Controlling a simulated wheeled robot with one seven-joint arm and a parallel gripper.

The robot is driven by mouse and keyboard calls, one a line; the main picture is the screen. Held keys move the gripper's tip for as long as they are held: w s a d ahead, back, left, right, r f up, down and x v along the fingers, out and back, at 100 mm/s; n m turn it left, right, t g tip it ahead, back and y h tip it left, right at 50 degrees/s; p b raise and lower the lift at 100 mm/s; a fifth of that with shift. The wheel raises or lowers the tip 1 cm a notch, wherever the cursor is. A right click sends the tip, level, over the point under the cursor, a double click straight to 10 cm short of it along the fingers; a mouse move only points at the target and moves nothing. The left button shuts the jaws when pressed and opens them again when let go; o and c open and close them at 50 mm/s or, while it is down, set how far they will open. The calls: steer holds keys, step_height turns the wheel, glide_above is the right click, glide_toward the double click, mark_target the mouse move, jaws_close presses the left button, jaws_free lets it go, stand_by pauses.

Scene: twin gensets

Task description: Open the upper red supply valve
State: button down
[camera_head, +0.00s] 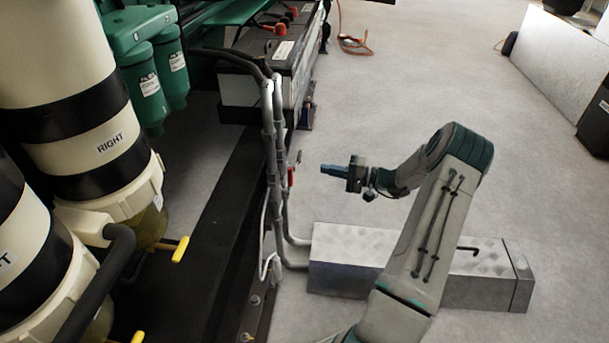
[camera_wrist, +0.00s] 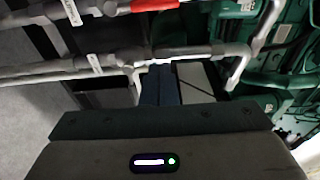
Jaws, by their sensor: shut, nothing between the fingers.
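A small red valve handle (camera_head: 291,177) shows on the grey vertical pipes (camera_head: 279,130) beside the genset frame in the head view. In the wrist view a red handle (camera_wrist: 155,4) is at the top edge, cut off by the frame; I cannot tell whether it is the upper one. My gripper (camera_head: 323,169) is shut and empty, a short way right of the red handle and pointing left at the pipes. In the wrist view its dark blue fingers (camera_wrist: 160,70) are together, next to a grey pipe (camera_wrist: 190,51). I see no contact with the red handle.
A grey metal box (camera_head: 345,250) lies on the floor below my arm, with pipes running to it. White canisters with yellow levers (camera_head: 181,249) and green filters (camera_head: 150,85) stand left. A battery (camera_head: 265,60) is behind the pipes.

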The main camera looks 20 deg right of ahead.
mark_target(289, 181)
steer(key=w+a+b, duration=0.2)
steer(key=a+b, duration=0.2)
steer(key=a, duration=0.5)
steer(key=shift+w, duration=0.25)
steer(key=shift+s, duration=0.1)
steer(key=shift+s+a, duration=0.25)
steer(key=shift+s, duration=0.15)
steer(key=shift+w, duration=0.1)
